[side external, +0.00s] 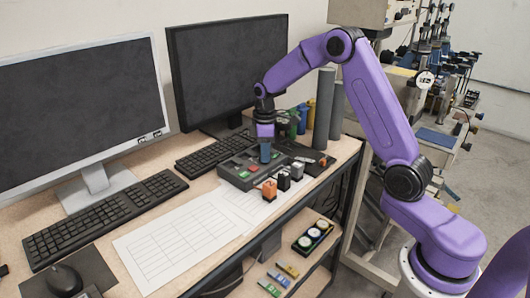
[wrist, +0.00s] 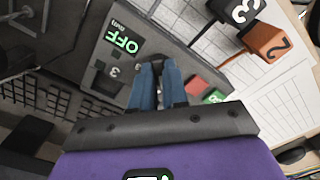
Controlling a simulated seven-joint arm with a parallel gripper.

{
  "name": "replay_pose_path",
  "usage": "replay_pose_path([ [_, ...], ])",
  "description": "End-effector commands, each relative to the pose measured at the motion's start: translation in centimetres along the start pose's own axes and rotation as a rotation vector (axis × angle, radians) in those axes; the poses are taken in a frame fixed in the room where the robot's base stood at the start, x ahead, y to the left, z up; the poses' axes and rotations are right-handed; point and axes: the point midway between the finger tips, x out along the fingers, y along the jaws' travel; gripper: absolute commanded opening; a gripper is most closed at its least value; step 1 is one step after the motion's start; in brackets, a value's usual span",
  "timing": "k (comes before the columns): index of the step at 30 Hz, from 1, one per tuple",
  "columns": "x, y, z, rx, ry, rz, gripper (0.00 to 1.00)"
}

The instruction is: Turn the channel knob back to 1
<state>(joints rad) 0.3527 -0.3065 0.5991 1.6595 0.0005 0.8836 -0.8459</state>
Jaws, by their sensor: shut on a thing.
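The grey control panel (side external: 241,178) lies on the desk in front of the right monitor, and it fills the upper middle of the wrist view (wrist: 190,45). My gripper (side external: 265,158) points down onto it. In the wrist view its blue fingers (wrist: 157,72) are closed around a small dark part of the panel, apparently the channel knob; the fingers hide most of it, so its pointing direction cannot be told. Beside the fingers, a small window shows a white 3 (wrist: 114,72). A green OFF display (wrist: 125,42) shows upside down above it.
Red (wrist: 196,88) and green (wrist: 215,97) buttons lie right of the fingers.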

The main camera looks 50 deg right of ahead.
Motion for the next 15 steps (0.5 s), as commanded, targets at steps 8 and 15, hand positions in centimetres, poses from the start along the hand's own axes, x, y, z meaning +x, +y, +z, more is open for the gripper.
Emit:
replay_pose_path([
  [8,-0.09,0.03,-0.08,-0.003,0.002,0.003,0.39],
  [15,-0.45,0.03,-0.07,-0.002,0.001,0.002,0.39],
])
